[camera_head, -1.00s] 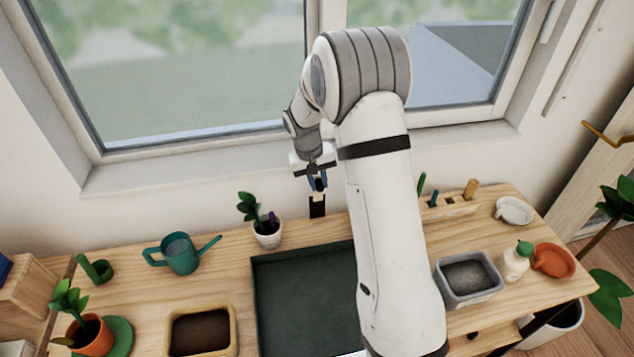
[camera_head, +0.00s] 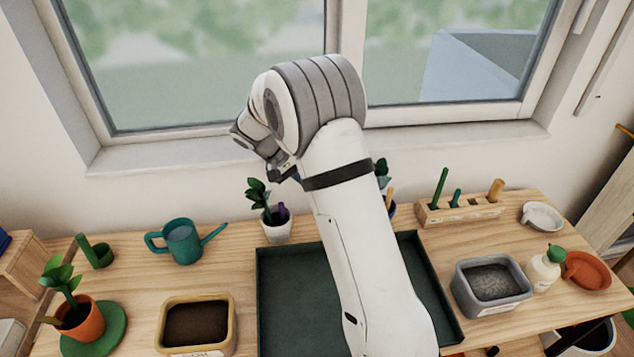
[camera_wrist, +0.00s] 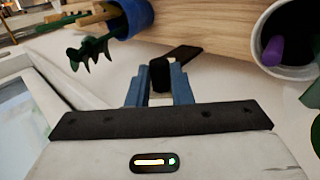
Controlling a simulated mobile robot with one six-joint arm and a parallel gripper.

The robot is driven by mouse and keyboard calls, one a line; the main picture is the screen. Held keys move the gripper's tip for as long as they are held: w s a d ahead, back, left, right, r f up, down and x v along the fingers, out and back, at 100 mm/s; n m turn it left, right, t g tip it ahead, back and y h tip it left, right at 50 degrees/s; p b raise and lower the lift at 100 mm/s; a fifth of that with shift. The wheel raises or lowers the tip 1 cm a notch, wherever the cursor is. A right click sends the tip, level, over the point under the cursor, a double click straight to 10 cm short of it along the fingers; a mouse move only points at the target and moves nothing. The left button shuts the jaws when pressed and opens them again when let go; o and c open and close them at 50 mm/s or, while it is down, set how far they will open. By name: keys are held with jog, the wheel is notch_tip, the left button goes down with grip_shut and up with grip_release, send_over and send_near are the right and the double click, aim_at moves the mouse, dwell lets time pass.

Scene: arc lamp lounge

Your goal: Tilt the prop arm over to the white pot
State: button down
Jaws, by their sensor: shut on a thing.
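The white pot (camera_head: 276,233) stands on the bench behind the green tray, holding a leafy plant and a purple item. Its rim also shows at the upper right of the wrist view (camera_wrist: 285,72). My gripper (camera_wrist: 160,80) has blue fingers shut on the black prop arm (camera_wrist: 182,57), which extends up and right from the fingers towards the pot's side. A gap of bare wood shows between prop arm and pot. In the head view my arm hides the prop arm and most of the gripper.
A blue pot (camera_wrist: 136,15) with a plant and wooden sticks stands on the prop arm's other side. The teal watering can (camera_head: 183,243) is left of the white pot. The green tray (camera_head: 284,290) lies in front. The window (camera_head: 200,65) is behind.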

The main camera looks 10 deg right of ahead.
jog(key=shift+a+f, duration=0.35)
jog(key=shift+f, duration=0.1)
jog(key=c, duration=1.3)
grip_release()
jog(key=shift+r, duration=0.1)
jog(key=b+v, duration=0.1)
jog(key=v, duration=0.6)
jog(key=shift+a+r, duration=0.2)
jog(key=shift+r, duration=0.1)
